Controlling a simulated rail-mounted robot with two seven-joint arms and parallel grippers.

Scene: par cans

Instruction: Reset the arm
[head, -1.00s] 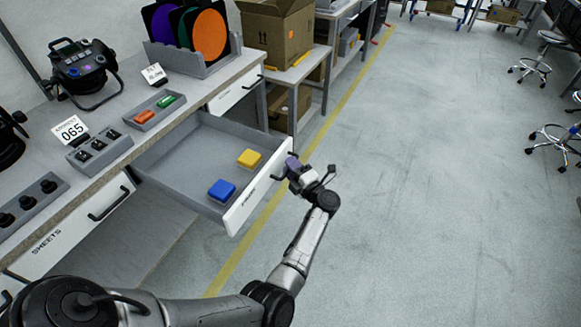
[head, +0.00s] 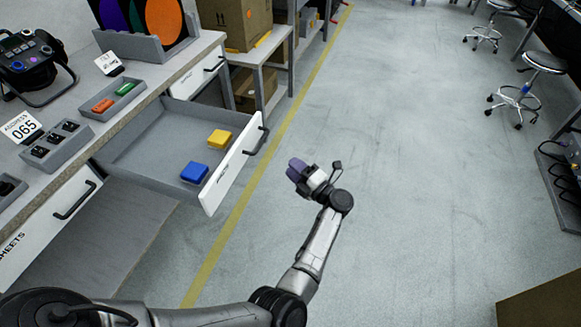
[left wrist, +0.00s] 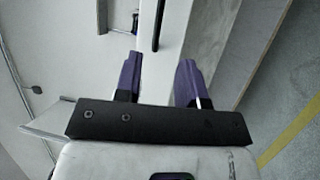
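My left arm reaches in from the lower left of the head view. My left gripper (head: 298,170), with purple fingers, is in free space to the right of the pulled-out drawer (head: 207,195). It is apart from the drawer's black handle (head: 256,140). In the left wrist view the two purple fingers (left wrist: 158,82) stand apart with nothing held between them. A white panel with a dark bar (left wrist: 157,25) shows beyond them. My right gripper is not in view.
A blue block (head: 194,172) and a yellow block (head: 219,138) lie in the open drawer. The bench above holds small trays (head: 57,146) and a rack of coloured discs (head: 150,45). Open floor (head: 400,150) lies to the right, with stools (head: 525,95) farther off.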

